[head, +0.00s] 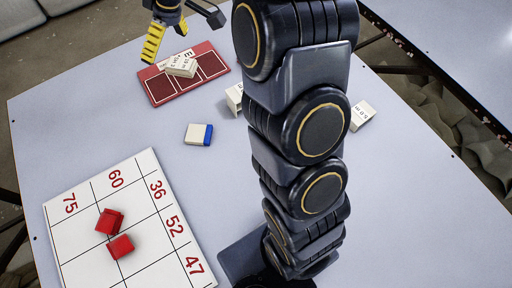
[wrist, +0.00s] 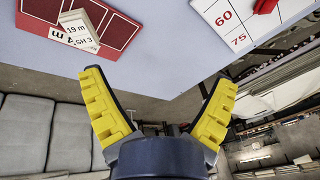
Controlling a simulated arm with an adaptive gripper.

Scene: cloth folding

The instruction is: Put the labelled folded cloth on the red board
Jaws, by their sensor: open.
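A cream-white folded piece with black lettering (head: 182,67), which looks like the labelled cloth, lies on the red board (head: 158,94) near the board's upper edge. In the wrist view the piece (wrist: 92,20) rests on the board (wrist: 34,22), with "19 m" and "SH.3" legible. My gripper (head: 165,46) is above and just left of the board's far side in the head view, apart from the piece. In the wrist view my gripper's yellow fingers (wrist: 158,88) are spread wide with nothing between them.
A white board with red numbers (head: 80,243) carries red pieces (head: 120,246). A white-and-blue piece (head: 196,134) lies mid-table. Another white piece (head: 234,98) is partly hidden by my arm, and a lettered one (head: 362,116) lies right of it. The table's left side is clear.

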